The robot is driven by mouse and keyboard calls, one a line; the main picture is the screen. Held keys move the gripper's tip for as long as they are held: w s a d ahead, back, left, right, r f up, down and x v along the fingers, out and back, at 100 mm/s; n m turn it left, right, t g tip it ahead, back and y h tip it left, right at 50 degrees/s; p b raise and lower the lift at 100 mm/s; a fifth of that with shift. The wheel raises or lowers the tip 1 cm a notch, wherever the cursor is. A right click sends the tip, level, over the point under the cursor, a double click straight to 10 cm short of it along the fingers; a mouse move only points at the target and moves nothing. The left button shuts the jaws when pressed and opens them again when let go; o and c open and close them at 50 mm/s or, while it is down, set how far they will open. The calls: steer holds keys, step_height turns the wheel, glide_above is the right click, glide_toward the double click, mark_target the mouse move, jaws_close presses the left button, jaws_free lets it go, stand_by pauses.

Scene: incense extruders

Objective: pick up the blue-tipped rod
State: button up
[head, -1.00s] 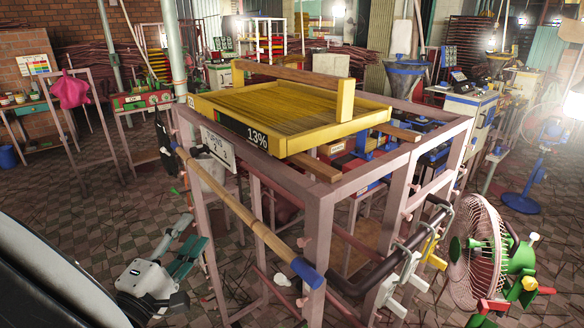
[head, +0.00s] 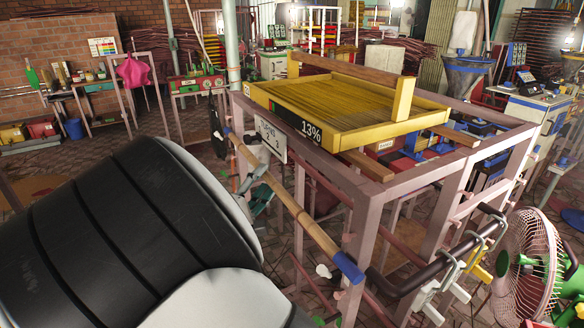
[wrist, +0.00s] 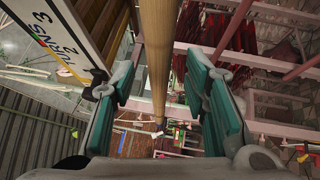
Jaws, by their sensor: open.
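The blue-tipped rod (head: 300,212) is a long tan bamboo-like pole. It slants along the near side of a pink metal frame (head: 372,195), with its blue end (head: 348,267) toward me at the lower right. My gripper (head: 262,188) is at the rod's middle stretch, partly hidden behind my dark arm. In the wrist view my gripper (wrist: 157,88) is open, with green pads on either side of the rod (wrist: 157,45). Gaps show between the rod and both pads. The rod's blue end is not seen in the wrist view.
A white "TURNS" sign (head: 271,140) hangs close to the gripper; it also shows in the wrist view (wrist: 62,40). A yellow tray (head: 340,105) marked 13% tops the frame. A dark bar with clamps (head: 430,262) and a fan (head: 527,265) stand at right.

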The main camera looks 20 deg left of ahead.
steer(key=shift+w+d+r, duration=0.1)
steer(key=shift+w+r, duration=0.1)
steer(key=shift+w, duration=1.05)
jaws_close()
steer(key=shift+r, duration=0.15)
